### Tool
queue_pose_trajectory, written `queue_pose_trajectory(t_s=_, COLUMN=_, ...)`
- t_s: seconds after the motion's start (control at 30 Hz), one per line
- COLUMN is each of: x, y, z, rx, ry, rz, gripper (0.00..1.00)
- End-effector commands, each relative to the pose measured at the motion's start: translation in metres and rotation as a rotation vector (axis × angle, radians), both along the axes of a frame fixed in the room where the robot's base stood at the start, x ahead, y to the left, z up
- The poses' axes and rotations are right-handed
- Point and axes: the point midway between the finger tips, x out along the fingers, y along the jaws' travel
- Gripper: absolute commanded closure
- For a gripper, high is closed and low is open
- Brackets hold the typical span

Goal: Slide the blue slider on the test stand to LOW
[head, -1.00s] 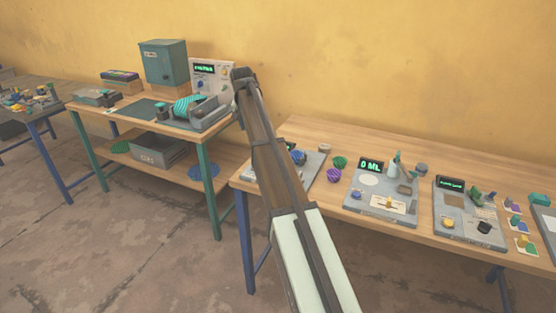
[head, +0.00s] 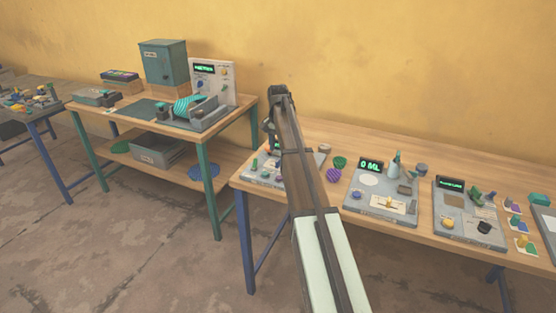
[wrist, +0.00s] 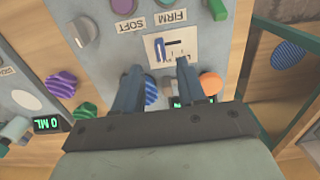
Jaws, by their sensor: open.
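The test stand (wrist: 110,50) is a grey panel with SOFT and FIRM labels in the wrist view. Its blue slider (wrist: 160,48) stands in a slot on a small white plate (wrist: 178,46), at the slot's left end in that view. The marks by the slot are too small to read. My gripper (wrist: 158,68) is open and empty, its two fingers reaching toward the plate's near edge. The slider lies just beyond the fingertips, apart from them as far as I can tell. In the head view, my gripper (head: 268,132) hangs over the stand (head: 262,173), and my arm hides part of it.
An orange knob (wrist: 210,83) is right of the fingers and a striped blue knob (wrist: 151,92) shows between them. A grey knob (wrist: 82,30) and green parts are nearby. Two other panels (head: 382,205) (head: 470,215) stand further right on the table.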

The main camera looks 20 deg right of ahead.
Motion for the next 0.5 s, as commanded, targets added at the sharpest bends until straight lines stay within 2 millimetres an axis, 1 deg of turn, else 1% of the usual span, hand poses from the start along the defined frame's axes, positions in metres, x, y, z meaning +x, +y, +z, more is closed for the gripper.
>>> queue_pose_trajectory(t_s=0.03, x=-0.001, y=0.0, z=-0.01, rx=0.0, ry=0.001, rz=0.0, gripper=0.6)
queue_pose_trajectory(t_s=0.2, x=-0.001, y=0.0, z=-0.036, rx=0.0, ry=0.0, rz=0.001, gripper=0.6)
queue_pose_trajectory(t_s=0.33, x=0.0, y=0.0, z=-0.05, rx=0.0, ry=0.0, rz=0.001, gripper=0.6)
queue_pose_trajectory(t_s=0.5, x=0.0, y=0.0, z=-0.06, rx=-0.001, ry=-0.001, rz=0.001, gripper=0.6)
